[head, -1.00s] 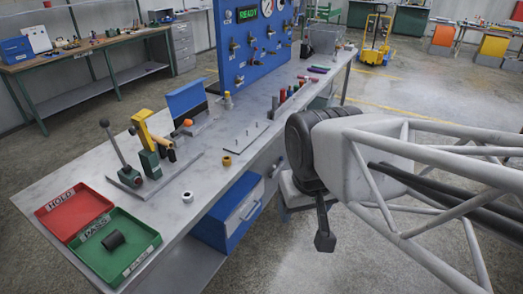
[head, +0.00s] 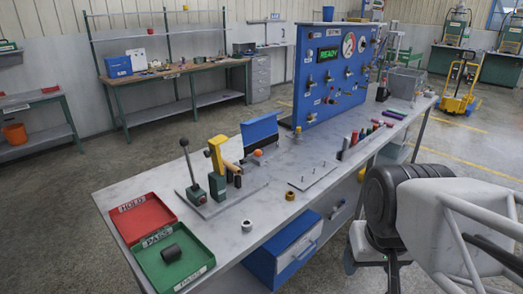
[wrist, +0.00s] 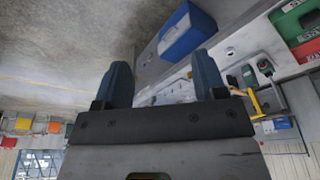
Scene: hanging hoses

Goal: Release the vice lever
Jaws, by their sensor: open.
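The lever's knob (wrist: 265,65) and the yellow clamp (wrist: 256,104) also show, inverted, at the right of the wrist view. My gripper (wrist: 160,82) is open with nothing between its fingers. It is off the bench's front side, well apart from the lever.
A red tray (head: 140,218) and a green tray (head: 200,262) holding a black cylinder lie at the bench's near end. A white ring (head: 247,226) and a brass ring (head: 290,196) lie near the front edge. A blue panel (head: 318,105) stands behind. Floor is free before the bench.

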